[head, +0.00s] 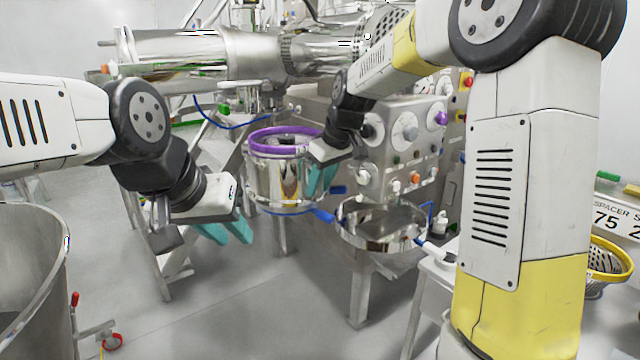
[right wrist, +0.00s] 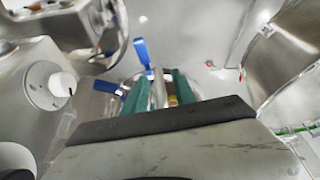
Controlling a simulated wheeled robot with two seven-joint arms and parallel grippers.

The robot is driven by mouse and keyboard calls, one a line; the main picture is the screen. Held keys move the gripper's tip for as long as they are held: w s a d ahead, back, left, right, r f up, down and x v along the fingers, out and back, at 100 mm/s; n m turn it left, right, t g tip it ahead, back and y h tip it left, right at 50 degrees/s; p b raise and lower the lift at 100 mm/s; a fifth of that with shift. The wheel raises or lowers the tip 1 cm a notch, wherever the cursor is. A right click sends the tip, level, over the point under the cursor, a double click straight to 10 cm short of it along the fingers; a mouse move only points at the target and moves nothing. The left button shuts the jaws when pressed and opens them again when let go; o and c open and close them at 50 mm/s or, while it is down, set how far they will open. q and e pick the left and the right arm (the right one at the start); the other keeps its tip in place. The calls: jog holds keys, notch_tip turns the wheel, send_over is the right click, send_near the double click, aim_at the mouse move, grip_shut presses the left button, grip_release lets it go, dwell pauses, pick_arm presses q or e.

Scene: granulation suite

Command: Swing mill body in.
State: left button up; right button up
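The mill body (head: 262,180) is a polished steel cylinder with a purple ring (head: 270,136) on its top rim. It hangs beside the machine housing, left of a round steel outlet ring (head: 350,238). My right gripper (head: 322,180) points down at the mill body's right side. In the right wrist view its teal fingers (right wrist: 160,88) stand apart, with a steel and brass-coloured part between or beyond them; contact cannot be told. My left gripper (head: 226,232) is lower left of the mill body, teal fingers apart and empty.
A blue handle (head: 322,215) lies between the mill body and the outlet ring; blue handles (right wrist: 142,52) also show in the right wrist view. A large steel bowl (head: 30,270) stands at left. A yellow basket (head: 607,258) is at right. The floor in front is clear.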

grip_shut()
dwell(1.2)
